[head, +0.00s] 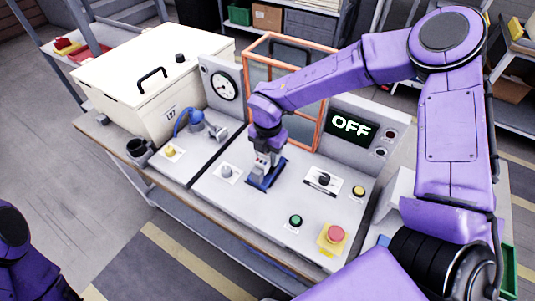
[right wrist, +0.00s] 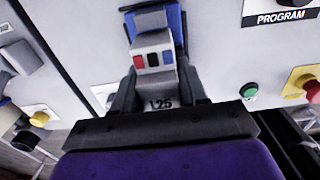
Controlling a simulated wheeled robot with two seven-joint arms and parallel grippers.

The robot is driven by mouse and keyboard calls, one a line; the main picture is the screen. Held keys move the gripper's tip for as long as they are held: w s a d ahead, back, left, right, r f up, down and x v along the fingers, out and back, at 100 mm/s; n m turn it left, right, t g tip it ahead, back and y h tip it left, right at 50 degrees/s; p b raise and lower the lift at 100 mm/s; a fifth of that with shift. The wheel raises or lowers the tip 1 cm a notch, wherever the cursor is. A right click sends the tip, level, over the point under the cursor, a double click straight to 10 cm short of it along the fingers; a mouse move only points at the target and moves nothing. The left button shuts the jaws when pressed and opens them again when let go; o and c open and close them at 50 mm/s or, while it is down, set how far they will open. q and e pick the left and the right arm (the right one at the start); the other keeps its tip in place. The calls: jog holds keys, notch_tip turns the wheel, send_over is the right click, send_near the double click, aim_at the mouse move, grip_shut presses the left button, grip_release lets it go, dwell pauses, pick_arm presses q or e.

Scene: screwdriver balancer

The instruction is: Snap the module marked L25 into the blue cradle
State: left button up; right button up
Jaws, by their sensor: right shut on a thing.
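The grey module marked L25 (right wrist: 154,62) has a red and a blue patch on its face, with its label near my fingers. My right gripper (right wrist: 158,92) is shut on it, one dark finger on each side. The blue cradle (right wrist: 172,20) shows just beyond the module in the right wrist view. In the head view the cradle (head: 262,182) lies on the light panel directly below my right gripper (head: 266,158). The module's far end overlaps the cradle; I cannot tell whether it is seated. My left gripper is out of view.
The panel carries a green button (head: 295,220), a red stop button (head: 335,234), a black knob (head: 323,180) and a yellow button (head: 358,191). An orange-framed guard (head: 318,100) and an OFF display (head: 351,125) stand behind. A cream box (head: 150,85) and blue tool (head: 190,122) are left.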

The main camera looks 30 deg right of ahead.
jog(key=shift+f+b, duration=0.45)
jog(key=shift+f, duration=0.05)
dwell(0.6)
